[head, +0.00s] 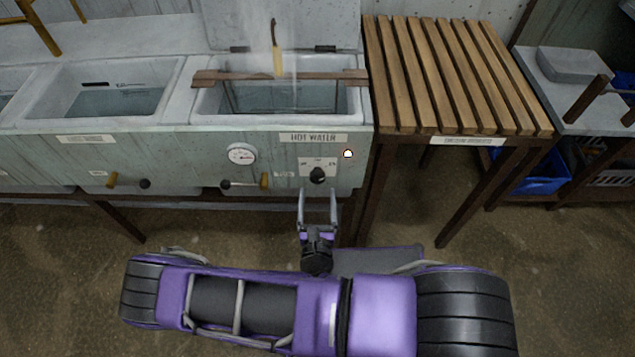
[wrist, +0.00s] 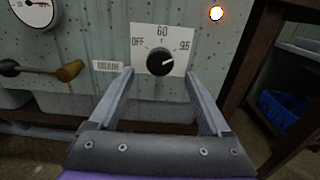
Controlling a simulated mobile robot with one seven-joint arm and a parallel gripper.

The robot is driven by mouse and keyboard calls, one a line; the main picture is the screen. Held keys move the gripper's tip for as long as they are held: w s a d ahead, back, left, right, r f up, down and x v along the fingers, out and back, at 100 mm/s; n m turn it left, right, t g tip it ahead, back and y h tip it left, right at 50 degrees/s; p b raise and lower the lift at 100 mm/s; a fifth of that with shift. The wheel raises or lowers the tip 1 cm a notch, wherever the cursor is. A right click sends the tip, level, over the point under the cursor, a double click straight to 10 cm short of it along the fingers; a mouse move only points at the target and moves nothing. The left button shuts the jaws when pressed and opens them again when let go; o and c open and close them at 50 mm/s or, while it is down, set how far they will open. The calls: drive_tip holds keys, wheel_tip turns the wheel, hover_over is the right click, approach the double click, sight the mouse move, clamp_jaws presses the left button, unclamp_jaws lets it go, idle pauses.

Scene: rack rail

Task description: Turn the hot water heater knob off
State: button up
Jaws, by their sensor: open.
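The hot water heater knob (head: 318,175) is a black dial on a white plate (head: 318,163) on the front panel, below the "HOT WATER" label (head: 313,138). In the wrist view the knob (wrist: 161,62) sits below the marks OFF, 60 and 95. Its pale pointer line is directed to the upper right, toward the 95 side. An indicator light (head: 348,154) right of the plate is lit; it also shows in the wrist view (wrist: 216,13). My gripper (head: 318,194) is open and empty, just below and in front of the knob. In the wrist view its fingers (wrist: 160,85) stand either side, apart from the knob.
A round gauge (head: 242,154) and a drain lever with a brown handle (head: 264,181) are left of the knob. A steaming water basin (head: 290,103) is above. A slatted wooden table (head: 460,80) stands to the right, with a blue crate (head: 538,174) beyond.

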sight(318, 181)
drive_tip(key=w, duration=0.5)
drive_tip(key=shift+d, duration=0.1)
clamp_jaws()
idle(0.3)
